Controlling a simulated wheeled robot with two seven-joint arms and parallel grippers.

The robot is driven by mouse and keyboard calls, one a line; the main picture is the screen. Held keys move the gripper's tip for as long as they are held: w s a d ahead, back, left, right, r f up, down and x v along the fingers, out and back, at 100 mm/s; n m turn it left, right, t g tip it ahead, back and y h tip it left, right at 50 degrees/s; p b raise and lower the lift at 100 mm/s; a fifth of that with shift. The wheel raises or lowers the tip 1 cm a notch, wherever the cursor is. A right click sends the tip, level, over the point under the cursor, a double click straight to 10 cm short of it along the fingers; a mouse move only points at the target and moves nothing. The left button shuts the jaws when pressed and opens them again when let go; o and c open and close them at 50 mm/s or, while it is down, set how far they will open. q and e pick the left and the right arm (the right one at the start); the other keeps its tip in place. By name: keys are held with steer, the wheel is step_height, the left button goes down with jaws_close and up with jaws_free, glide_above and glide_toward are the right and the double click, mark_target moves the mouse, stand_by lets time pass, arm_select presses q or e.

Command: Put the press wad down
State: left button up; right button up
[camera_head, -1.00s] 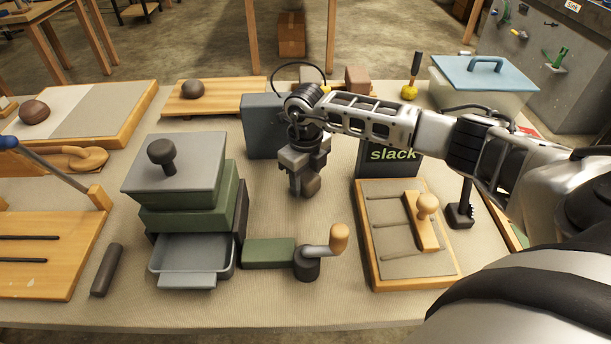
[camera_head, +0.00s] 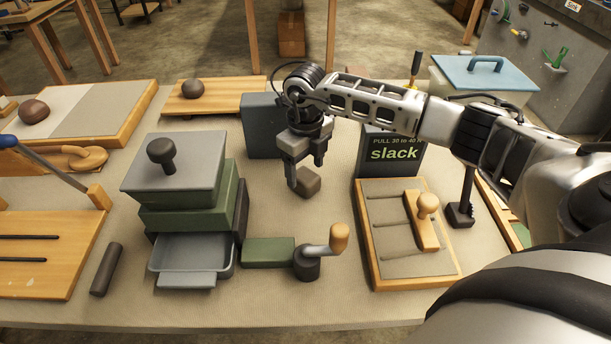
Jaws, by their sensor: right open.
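The press wad, a small grey-brown block (camera_head: 309,184), rests on the table mat behind the crank and to the right of the green press. My right gripper (camera_head: 305,174) is open just above and behind it, its fingers pointing down. The left finger overlaps the wad's left side in the picture; I cannot tell whether it touches. My left gripper is not in view.
The grey-and-green press (camera_head: 180,182) with its open tray stands left. A crank (camera_head: 309,264) is in front. A slider board (camera_head: 385,262) and the dark "slack" sign (camera_head: 402,166) are right. A grey-blue block (camera_head: 259,140) stands behind. Mat around the wad is clear.

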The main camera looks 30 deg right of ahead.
mark_target(306, 175)
step_height(306, 175, up, 8)
steer(key=shift+r, duration=0.25)
stand_by(0.5)
